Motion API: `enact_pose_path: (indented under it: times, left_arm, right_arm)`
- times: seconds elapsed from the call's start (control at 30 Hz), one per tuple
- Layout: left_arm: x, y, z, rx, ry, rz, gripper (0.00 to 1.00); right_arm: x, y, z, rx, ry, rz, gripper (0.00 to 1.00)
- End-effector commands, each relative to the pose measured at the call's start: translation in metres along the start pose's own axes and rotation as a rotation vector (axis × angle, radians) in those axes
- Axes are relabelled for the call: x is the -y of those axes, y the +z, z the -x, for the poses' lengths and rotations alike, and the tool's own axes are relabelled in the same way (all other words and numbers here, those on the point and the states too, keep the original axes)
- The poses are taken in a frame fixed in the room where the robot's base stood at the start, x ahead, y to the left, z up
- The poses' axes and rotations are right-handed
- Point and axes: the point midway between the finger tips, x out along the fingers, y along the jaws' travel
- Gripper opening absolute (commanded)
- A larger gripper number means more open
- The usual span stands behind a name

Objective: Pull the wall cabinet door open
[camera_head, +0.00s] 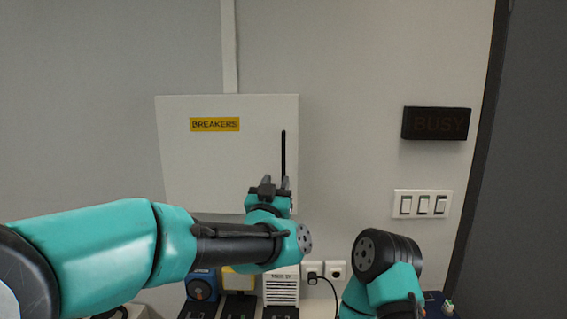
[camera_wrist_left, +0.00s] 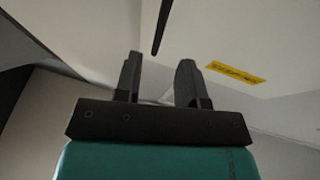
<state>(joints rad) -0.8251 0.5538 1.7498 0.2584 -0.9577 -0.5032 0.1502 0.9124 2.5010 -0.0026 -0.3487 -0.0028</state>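The white wall cabinet (camera_head: 215,160) with a yellow BREAKERS label (camera_head: 215,124) hangs on the wall, its door looking shut. A dark vertical bar handle (camera_head: 283,153) is near the door's right edge. My left gripper (camera_head: 275,182) is in front of the door's lower right part, just below the handle. In the left wrist view its two fingers (camera_wrist_left: 158,80) stand apart with nothing between them, and the handle (camera_wrist_left: 162,28) lies beyond the tips, apart from them. My right arm shows at the lower right, but its gripper cannot be made out.
A black BUSY sign (camera_head: 437,123) and a switch panel (camera_head: 422,204) are on the wall to the right. Sockets (camera_head: 325,271) with a plugged cable and several devices, including a white one (camera_head: 282,285), sit below the cabinet. A dark door (camera_head: 525,170) stands at far right.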

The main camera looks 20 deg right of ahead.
Motion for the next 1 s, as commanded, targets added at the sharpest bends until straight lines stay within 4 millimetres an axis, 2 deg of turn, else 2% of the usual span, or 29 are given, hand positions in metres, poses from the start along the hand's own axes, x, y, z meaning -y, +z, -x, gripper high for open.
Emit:
enact_pose_path:
  times: [0.3, 0.6, 0.8, 1.0]
  left_arm:
    - [0.001, 0.001, -0.046, -0.001, -0.002, 0.001, 0.37]
    - [0.000, 0.000, -0.081, -0.001, -0.002, 0.000, 0.37]
    - [0.000, 0.001, -0.090, 0.000, -0.001, 0.000, 0.37]
    - [0.000, 0.000, -0.091, 0.001, -0.001, 0.000, 0.37]
  right_arm:
    - [0.000, 0.000, 0.000, 0.000, 0.000, 0.000, 0.65]
    - [0.000, 0.000, 0.000, 0.000, 0.000, 0.000, 0.65]
    - [0.000, 0.000, 0.000, 0.000, 0.000, 0.000, 0.65]
    - [0.000, 0.000, 0.000, 0.000, 0.000, 0.000, 0.65]
